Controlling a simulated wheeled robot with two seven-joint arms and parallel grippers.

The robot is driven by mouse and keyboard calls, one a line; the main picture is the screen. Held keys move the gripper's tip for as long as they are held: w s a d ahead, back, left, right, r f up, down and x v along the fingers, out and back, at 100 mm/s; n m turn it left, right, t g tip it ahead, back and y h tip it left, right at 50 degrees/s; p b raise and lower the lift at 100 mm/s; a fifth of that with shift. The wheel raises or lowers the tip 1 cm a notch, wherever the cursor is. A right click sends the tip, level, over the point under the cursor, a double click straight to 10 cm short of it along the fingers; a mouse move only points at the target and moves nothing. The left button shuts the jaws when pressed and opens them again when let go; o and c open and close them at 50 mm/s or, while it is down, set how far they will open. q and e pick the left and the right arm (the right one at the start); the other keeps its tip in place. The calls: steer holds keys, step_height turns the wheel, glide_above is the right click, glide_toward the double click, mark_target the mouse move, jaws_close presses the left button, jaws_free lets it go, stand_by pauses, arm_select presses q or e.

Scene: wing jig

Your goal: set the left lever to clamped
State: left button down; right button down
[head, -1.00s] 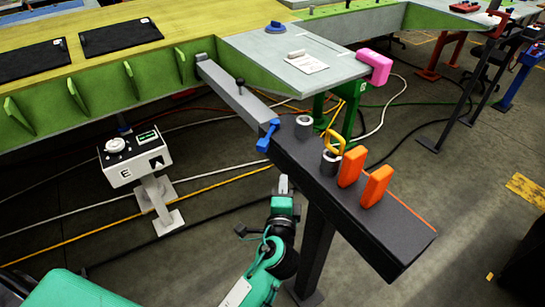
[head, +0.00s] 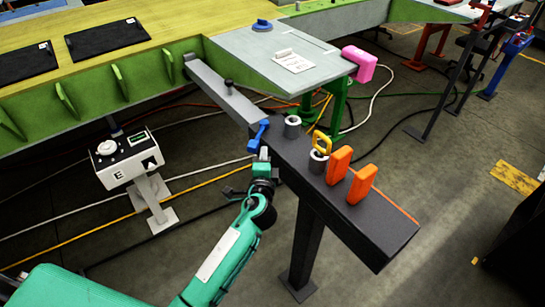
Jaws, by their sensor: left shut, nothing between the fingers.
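The left lever seems to be the blue lever (head: 257,137) at the near left edge of the dark beam, where the grey arm of the jig meets it. It slants up to the right. My left gripper (head: 264,153) is shut with nothing in it, its tip just below the blue lever. I cannot tell whether the tip touches the lever. A yellow handle (head: 322,142) stands on a grey cylinder further right on the beam. My right gripper is not in view.
The dark beam (head: 350,222) carries grey cylinders and two orange blocks (head: 339,165). A white control box (head: 128,161) stands at left. Cables cross the floor below.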

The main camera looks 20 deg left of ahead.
arm_select(q)
steer(key=shift+a, duration=0.3)
steer(key=shift+a, duration=0.2)
